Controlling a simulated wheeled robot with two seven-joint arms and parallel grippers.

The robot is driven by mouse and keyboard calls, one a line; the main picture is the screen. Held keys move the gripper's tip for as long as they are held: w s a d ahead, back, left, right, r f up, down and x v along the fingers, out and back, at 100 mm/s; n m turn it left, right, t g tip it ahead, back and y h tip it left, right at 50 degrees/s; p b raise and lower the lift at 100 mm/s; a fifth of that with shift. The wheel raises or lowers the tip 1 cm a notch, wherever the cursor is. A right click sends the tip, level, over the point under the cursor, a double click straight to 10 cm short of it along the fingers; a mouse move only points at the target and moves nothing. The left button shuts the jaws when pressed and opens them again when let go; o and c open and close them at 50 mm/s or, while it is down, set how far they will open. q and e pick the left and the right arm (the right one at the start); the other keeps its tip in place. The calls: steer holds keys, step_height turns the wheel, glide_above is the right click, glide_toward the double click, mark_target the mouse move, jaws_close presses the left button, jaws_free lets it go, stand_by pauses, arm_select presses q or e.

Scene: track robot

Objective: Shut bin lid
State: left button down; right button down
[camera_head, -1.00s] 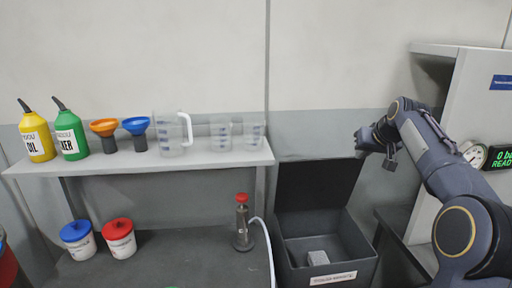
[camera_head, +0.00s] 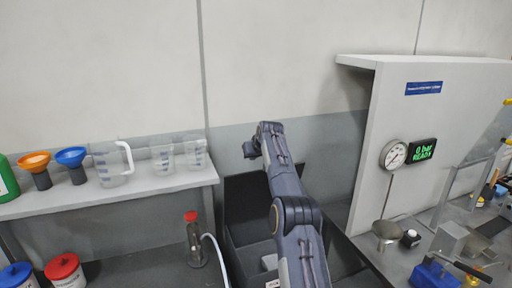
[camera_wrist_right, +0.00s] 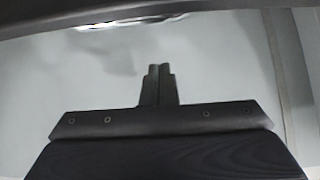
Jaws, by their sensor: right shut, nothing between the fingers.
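The dark grey bin (camera_head: 243,236) stands at the bottom centre of the head view, partly hidden behind my right arm. Its lid (camera_head: 243,197) is open and stands up at the back, near the wall. My right gripper (camera_head: 250,149) is above the lid's top edge, beyond the bin, and apart from it as far as I can tell. In the right wrist view its fingers (camera_wrist_right: 157,72) are together with nothing between them, in front of a pale surface. My left gripper is in neither view.
A light grey block (camera_head: 269,262) lies in the bin. To the right are a white panel (camera_head: 363,150) with a gauge (camera_head: 393,154) and a crowded bench.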

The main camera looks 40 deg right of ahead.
steer(key=shift+s+a+f+b, duration=0.25)
steer(key=shift+s+f+b, duration=0.45)
steer(key=shift+b, duration=0.15)
steer(key=shift+s+a+f+b, duration=0.25)
steer(key=shift+s+f+b, duration=0.35)
steer(key=shift+b, duration=0.2)
